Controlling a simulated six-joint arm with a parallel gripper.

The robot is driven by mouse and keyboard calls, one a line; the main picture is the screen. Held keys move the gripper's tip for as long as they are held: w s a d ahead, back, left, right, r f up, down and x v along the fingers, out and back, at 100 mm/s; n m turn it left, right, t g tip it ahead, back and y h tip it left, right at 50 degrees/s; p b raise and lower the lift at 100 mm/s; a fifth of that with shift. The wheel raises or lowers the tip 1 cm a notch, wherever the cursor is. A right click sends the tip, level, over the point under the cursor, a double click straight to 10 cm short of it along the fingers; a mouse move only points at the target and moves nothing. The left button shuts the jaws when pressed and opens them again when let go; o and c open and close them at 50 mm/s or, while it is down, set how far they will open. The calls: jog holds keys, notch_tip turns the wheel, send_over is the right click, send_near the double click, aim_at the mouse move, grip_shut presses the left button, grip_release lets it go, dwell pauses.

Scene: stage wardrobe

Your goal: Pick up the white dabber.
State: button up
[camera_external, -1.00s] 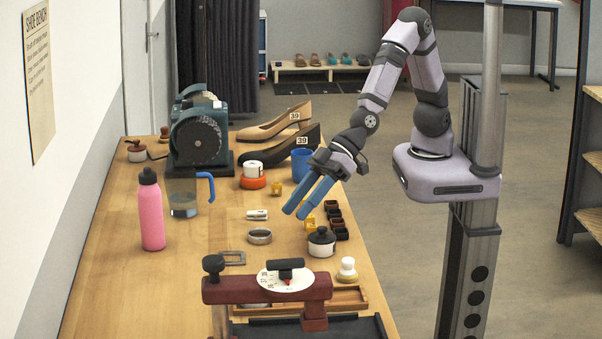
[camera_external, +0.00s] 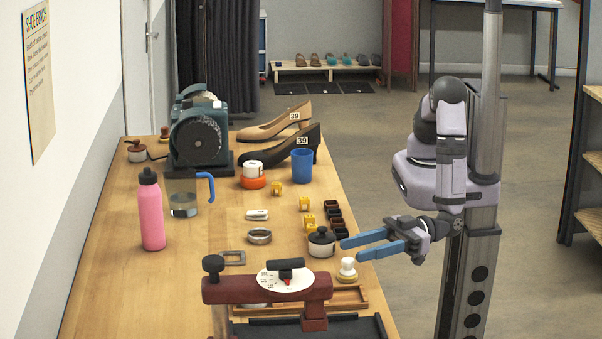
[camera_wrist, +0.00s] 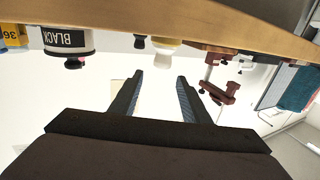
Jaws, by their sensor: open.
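The white dabber (camera_external: 347,270) stands upright at the right edge of the bench, a small white and cream piece with a rounded top. My gripper (camera_external: 351,249) is open and empty, with its blue fingers pointing left, just above and behind the dabber in the external view. In the wrist view the picture is upside down; the cream dabber (camera_wrist: 166,43) shows above the gap between the open fingers (camera_wrist: 160,76), apart from them.
A white jar with a black lid (camera_external: 321,243) stands close left of the fingertips; its label reads BLACK in the wrist view (camera_wrist: 68,40). A wooden tray (camera_external: 350,299) and a dark red stand with a dial (camera_external: 230,291) are nearer the camera. Open floor lies right of the bench.

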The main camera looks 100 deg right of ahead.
aim_at(353, 259)
jog(key=shift+f, duration=1.35)
jog(key=shift+p+x, duration=0.4)
jog(key=shift+x, duration=0.65)
jog(key=shift+w+a+r+p, duration=0.15)
jog(key=shift+w+r+p, duration=0.15)
jog(key=shift+w, duration=0.1)
jog(key=p+x, duration=0.1)
jog(key=x, duration=0.2)
jog(key=shift+w+a+p, duration=0.3)
jog(key=shift+w, duration=0.3)
grip_shut()
